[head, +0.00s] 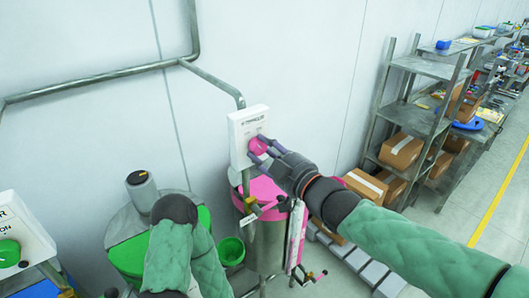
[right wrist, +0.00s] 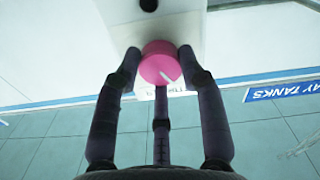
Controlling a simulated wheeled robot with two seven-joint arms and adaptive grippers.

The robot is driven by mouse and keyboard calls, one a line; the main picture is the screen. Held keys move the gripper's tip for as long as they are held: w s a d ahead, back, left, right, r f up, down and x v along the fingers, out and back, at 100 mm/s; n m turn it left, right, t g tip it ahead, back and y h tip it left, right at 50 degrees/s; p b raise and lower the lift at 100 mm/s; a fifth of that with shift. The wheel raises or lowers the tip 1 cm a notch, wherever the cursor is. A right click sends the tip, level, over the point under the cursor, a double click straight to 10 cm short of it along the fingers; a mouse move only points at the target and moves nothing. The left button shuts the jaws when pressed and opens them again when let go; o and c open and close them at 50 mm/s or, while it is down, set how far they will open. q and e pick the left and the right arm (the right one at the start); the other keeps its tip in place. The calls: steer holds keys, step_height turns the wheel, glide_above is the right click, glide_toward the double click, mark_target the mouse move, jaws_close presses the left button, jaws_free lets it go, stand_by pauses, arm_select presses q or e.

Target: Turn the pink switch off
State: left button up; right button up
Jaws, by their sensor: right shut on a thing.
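The pink switch (head: 258,145) is a round knob on a white box (head: 241,125) fixed to the wall above a pink-topped drum (head: 264,190). My right gripper (head: 262,150) is at the knob, its fingers closed around it. In the right wrist view the knob (right wrist: 160,64) sits between the fingertips (right wrist: 160,72), with a pale mark on its face. My left arm shows at the bottom of the head view, but its gripper fingers cannot be made out.
A green switch (head: 9,253) is on another white box at the lower left. A green-topped drum (head: 128,255) and a green bucket (head: 231,251) stand below. Metal shelves (head: 418,115) with cardboard boxes (head: 400,150) stand at the right. Pipes (head: 100,80) run along the wall.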

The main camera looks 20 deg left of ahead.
steer(key=shift+a+f, duration=0.1)
steer(key=shift+f, duration=0.55)
steer(key=o, duration=1.1)
steer(key=shift+o, duration=0.2)
steer(key=shift+w+r, duration=0.1)
steer(key=shift+r, duration=0.3)
steer(key=v, duration=1.2)
